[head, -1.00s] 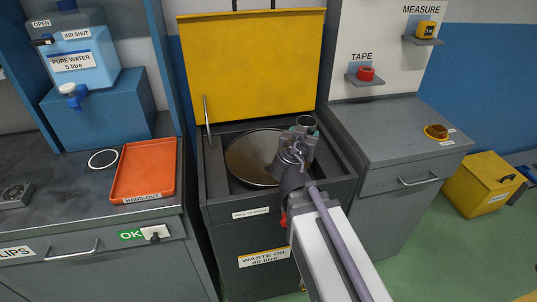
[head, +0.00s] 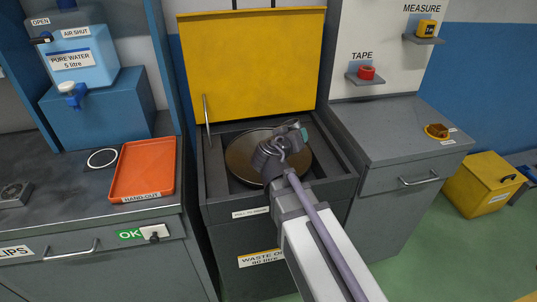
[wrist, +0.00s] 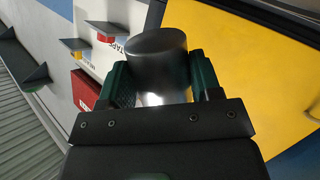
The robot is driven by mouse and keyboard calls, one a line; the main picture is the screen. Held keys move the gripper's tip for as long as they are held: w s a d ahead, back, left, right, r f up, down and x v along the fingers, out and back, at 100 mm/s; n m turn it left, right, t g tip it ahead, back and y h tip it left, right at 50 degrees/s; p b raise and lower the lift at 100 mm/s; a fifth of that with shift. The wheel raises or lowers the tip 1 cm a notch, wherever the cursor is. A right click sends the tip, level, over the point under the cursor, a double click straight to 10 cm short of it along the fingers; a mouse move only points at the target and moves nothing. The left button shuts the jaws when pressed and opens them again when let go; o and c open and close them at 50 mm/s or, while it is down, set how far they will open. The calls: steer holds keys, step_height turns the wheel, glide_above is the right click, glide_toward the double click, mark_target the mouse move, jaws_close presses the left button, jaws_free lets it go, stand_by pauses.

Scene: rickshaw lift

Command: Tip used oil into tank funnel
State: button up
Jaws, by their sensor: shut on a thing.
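The waste oil tank (head: 262,258) stands in the middle with its yellow lid (head: 255,65) raised. Its wide round funnel (head: 240,157) sits in the open top. My gripper (head: 300,132) is above the right back part of the funnel, turned sideways. In the wrist view its green-padded fingers are shut on a grey metal cup (wrist: 157,52). The wrist view is strongly rolled against the room, so the cup looks tipped. My wrist mostly hides the cup in the head view. The cup's contents and any flowing oil cannot be seen.
An orange tray (head: 145,168) lies on the left bench near a blue water container (head: 78,60). A thin upright handle (head: 208,115) stands at the tank's left.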

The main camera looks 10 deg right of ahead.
steer(key=shift+w+a+f+n+g, duration=0.45)
steer(key=shift+w+a+n, duration=0.1)
steer(key=shift+n, duration=0.15)
steer(key=shift+f+n+g+h+b, duration=0.4)
steer(key=shift+n+h+b, duration=0.15)
steer(key=shift+n, duration=0.25)
steer(key=shift+w+a+f+n+g+h+b, duration=0.1)
steer(key=shift+f+n+g+h+b, duration=0.15)
steer(key=shift+f+n+b, duration=0.5)
steer(key=shift+f+n+b, duration=0.35)
steer(key=shift+n+b, duration=0.05)
steer(key=shift+n, duration=0.05)
steer(key=shift+w+f+n+g+h+b, duration=0.1)
steer(key=shift+f+n+g+h+b, duration=0.25)
steer(key=shift+f+b, duration=0.3)
steer(key=shift+w+a+f+n+g+h+b, duration=0.25)
steer(key=shift+w+a+n+b, duration=0.2)
steer(key=shift+w+a, duration=0.15)
steer(key=shift+w+a+f+n+b, duration=0.15)
steer(key=shift+f+n+b, duration=0.2)
steer(key=shift+n, duration=0.15)
steer(key=shift+w+a+f+h+b, duration=0.1)
steer(key=shift+f+h+b, duration=0.05)
steer(key=shift+h+b, duration=0.15)
